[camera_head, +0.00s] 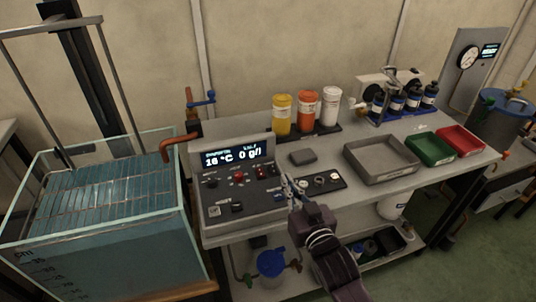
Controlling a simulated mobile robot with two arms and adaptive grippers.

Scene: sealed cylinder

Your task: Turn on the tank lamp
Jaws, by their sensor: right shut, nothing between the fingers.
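The control panel (236,205) stands at the left end of the grey bench, with a lit display (234,156) reading 16 °C and 0 g/l. Its face carries a red button, dark knobs and several small switches, one of them blue. I cannot read which control belongs to the lamp. The glass tank (110,237), holding bluish water and a submerged grid, stands left of the bench. My right gripper (287,181) is shut and empty at the panel's right edge. I cannot tell whether it touches the panel. My left gripper is not in view.
A black strip with small round parts (338,185) lies just right of my gripper. Behind are yellow, orange and white bottles (306,108). Grey (381,172), green (430,161) and red (459,149) trays stand to the right. A pipe with a blue-handled valve (201,100) rises behind the panel.

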